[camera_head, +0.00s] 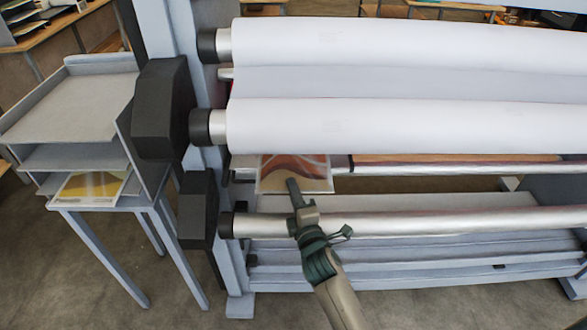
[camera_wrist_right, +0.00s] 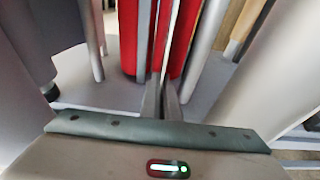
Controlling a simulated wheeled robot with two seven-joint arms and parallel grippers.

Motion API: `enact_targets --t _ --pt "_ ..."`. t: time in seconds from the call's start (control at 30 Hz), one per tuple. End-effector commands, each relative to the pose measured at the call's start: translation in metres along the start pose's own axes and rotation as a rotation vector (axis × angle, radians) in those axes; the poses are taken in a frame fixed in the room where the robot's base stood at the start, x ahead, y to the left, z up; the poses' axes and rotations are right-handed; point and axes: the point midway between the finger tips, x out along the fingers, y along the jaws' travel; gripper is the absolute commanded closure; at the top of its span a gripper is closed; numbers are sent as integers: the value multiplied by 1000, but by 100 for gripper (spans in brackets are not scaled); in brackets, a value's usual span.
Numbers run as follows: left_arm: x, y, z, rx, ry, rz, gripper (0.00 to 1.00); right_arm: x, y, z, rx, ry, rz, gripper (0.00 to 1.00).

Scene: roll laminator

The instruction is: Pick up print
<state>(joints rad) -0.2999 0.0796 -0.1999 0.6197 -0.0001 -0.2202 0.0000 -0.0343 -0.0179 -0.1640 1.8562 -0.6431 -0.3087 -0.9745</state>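A print (camera_head: 293,168) with a brown and orange pattern and a pale border lies flat in the laminator, below the lower white roll. My right gripper (camera_head: 292,184) reaches up from below and its fingertips overlap the print's near edge. In the right wrist view, the fingers (camera_wrist_right: 162,100) are close together, with the thin edge of the print (camera_wrist_right: 163,40) running between them. The gripper looks shut on the print. A second print (camera_head: 88,189), yellow and white, lies on the lowest shelf of the side stand. My left gripper is not in view.
Two large white rolls (camera_head: 400,125) span the laminator above the print. A silver roller (camera_head: 420,221) crosses in front, close to my right gripper. The grey shelf stand (camera_head: 72,110) is at the left. Red parts (camera_wrist_right: 128,38) show near the fingers in the right wrist view.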

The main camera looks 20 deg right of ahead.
Motion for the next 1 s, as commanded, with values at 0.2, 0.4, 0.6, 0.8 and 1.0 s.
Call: enact_targets --t 0.2,0.4,0.6,0.8,1.0 --pt "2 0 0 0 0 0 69 0 6 0 -1 0 3 100" --pt "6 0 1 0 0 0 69 0 21 0 -1 1 4 100" --pt "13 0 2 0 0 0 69 -13 32 0 0 1 -1 100" --pt "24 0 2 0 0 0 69 -55 31 0 0 0 -1 100" --pt "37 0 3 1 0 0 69 -108 30 0 1 0 -2 100"
